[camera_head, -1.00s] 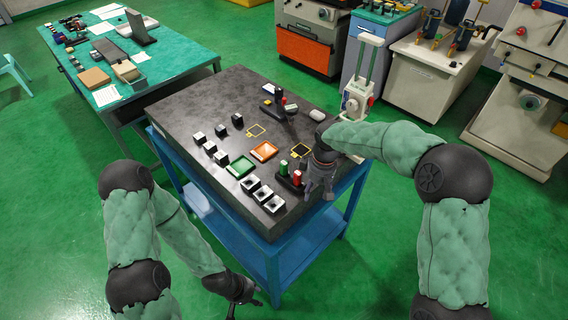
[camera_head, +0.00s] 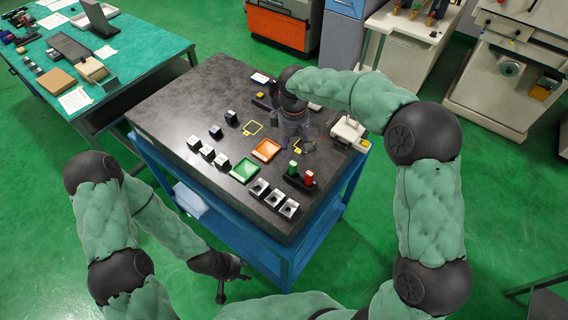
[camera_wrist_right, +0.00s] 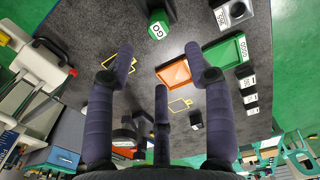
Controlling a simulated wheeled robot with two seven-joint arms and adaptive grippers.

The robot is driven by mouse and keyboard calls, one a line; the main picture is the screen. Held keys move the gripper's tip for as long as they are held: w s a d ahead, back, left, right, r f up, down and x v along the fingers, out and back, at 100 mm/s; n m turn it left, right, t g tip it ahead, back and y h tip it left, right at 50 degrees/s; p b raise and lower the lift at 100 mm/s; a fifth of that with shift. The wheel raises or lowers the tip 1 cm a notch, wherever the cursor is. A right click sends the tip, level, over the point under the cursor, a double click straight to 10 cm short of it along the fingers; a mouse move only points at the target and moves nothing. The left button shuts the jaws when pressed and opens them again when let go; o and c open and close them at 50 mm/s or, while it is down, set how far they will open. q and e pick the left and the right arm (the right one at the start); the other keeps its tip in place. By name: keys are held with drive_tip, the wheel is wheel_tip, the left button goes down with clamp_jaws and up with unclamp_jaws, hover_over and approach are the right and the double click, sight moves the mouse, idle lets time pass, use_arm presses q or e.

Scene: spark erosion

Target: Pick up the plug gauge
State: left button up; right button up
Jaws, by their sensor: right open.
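In the right wrist view the green plug, marked GO (camera_wrist_right: 157,25), shows at the top, beyond the fingertips. My right gripper (camera_head: 295,143) hangs open and empty over the table, behind that holder and by a yellow outline (camera_head: 309,146). Its three spread fingers (camera_wrist_right: 160,62) show in the wrist view. A second dark holder (camera_head: 263,100) behind it is mostly hidden by my arm. My left gripper (camera_head: 234,284) is low before the table, fingers apart, empty.
An orange tray (camera_head: 266,150) and a green tray (camera_head: 244,170) lie mid-table. Several small blocks (camera_head: 222,161) stand to the left, and holed blocks (camera_head: 274,198) at the front edge. A white device (camera_head: 349,131) is at the right edge. The table's back left is clear.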

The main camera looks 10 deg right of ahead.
sight(293, 163)
drive_tip(key=f, duration=0.3)
drive_tip(key=shift+s+d+f, duration=0.3)
drive_tip(key=shift+f, duration=0.1)
drive_tip(key=shift+w+a+f, duration=0.15)
drive_tip(key=shift+f, duration=0.3)
drive_tip(key=shift+f+b, duration=0.55)
drive_tip(key=shift+f, duration=2.05)
clamp_jaws()
